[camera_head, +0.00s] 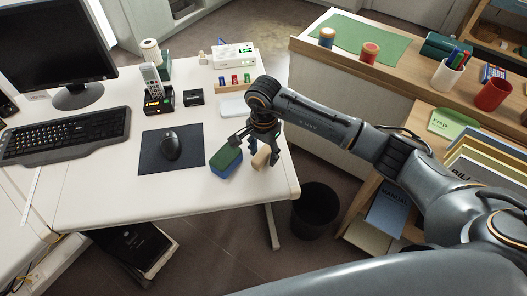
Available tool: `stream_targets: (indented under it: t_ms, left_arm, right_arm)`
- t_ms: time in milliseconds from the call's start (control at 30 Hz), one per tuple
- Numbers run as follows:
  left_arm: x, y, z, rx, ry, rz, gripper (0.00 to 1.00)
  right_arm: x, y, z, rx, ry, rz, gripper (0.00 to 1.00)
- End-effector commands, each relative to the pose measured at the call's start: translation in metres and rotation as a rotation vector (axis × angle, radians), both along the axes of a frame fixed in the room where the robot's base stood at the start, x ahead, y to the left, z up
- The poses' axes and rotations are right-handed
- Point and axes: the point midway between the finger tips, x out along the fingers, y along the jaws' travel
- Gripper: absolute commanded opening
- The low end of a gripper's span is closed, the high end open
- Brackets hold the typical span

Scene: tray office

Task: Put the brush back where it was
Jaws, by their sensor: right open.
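My right gripper (257,144) points down over the right front part of the white desk (190,195), its fingers apart. Just under it is a small tan block (261,158); I cannot tell whether the fingers touch it. Just left of it lies a larger block, green on top with blue sides (226,164), partly behind a finger. No clear bristles or handle show, so I cannot tell for sure which of these is the brush. My left gripper is not in view.
A mouse (171,146) sits on a dark mat (150,160) to the left. Behind stand a phone in its holder (156,97), a small rack with colored pieces (236,83) and a white tray (235,106). A dark bin (315,210) stands beyond the desk's right edge.

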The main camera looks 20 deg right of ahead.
Motion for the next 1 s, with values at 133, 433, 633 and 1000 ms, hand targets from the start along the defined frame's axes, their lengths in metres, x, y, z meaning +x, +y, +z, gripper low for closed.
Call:
stream_targets:
  t_ms: [133,433,633,1000]
  left_arm:
    - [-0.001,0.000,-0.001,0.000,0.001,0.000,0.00]
    - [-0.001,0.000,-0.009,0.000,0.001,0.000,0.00]
    - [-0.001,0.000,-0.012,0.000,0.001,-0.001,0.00]
    - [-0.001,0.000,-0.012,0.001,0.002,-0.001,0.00]
  right_arm:
    - [0.001,0.000,0.019,0.000,-0.004,0.002,0.52]
    - [0.002,0.000,0.084,0.000,-0.006,0.001,0.52]
    - [0.001,0.000,0.113,0.000,-0.002,0.000,0.52]
    - [0.000,0.000,0.122,-0.001,0.001,0.000,0.52]
